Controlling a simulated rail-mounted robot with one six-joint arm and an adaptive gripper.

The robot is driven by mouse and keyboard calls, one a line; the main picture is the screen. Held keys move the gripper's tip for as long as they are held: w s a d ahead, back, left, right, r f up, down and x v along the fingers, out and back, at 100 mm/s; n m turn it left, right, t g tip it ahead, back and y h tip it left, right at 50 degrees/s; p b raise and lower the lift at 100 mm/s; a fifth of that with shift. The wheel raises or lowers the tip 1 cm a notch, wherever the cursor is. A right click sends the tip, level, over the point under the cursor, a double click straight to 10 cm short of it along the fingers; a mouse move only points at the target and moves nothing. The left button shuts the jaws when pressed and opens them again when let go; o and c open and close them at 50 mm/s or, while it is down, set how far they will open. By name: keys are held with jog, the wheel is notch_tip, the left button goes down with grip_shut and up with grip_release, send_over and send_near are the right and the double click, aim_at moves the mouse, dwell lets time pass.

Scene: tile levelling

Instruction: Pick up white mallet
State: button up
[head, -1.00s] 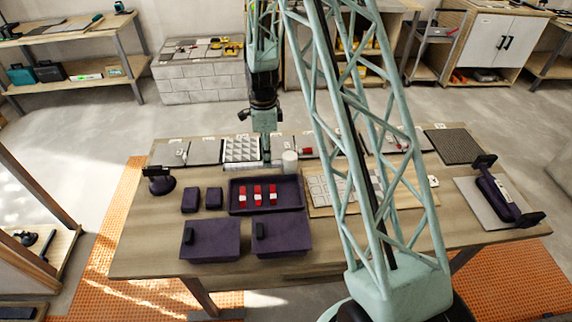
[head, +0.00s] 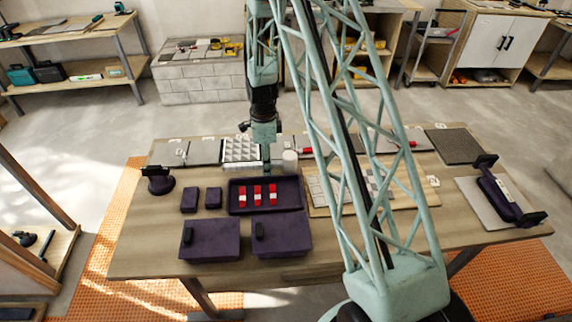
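A white cylinder (head: 290,159), which looks like the head of the white mallet, stands near the back of the wooden table, just behind the dark tray. My gripper (head: 266,166) points down just left of this white cylinder, low over the table by the tray's back edge. The fingers are small and seen edge-on, so whether they are open or shut does not show. I cannot tell whether they touch anything.
The dark tray (head: 236,209) holds red and white pieces. Two dark lidded boxes (head: 212,240) sit in front. A white patterned tile (head: 241,150) lies behind left. A board with grey tiles (head: 318,209) lies right, partly behind my arm. A dark double-ended tool (head: 496,192) rests far right.

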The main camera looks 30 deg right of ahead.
dwell(0.5)
grip_shut()
jog(key=shift+r, duration=0.25)
jog(key=shift+r+p, duration=0.3)
jog(key=shift+r, duration=1.3)
jog(key=s+a, duration=0.1)
jog(key=s, duration=0.4)
jog(key=s+a+r, duration=0.1)
jog(key=s, duration=0.4)
jog(key=s+a, duration=0.1)
jog(key=s, duration=0.4)
jog(key=shift+s+r+p, duration=0.2)
jog(key=shift+s+p, duration=0.1)
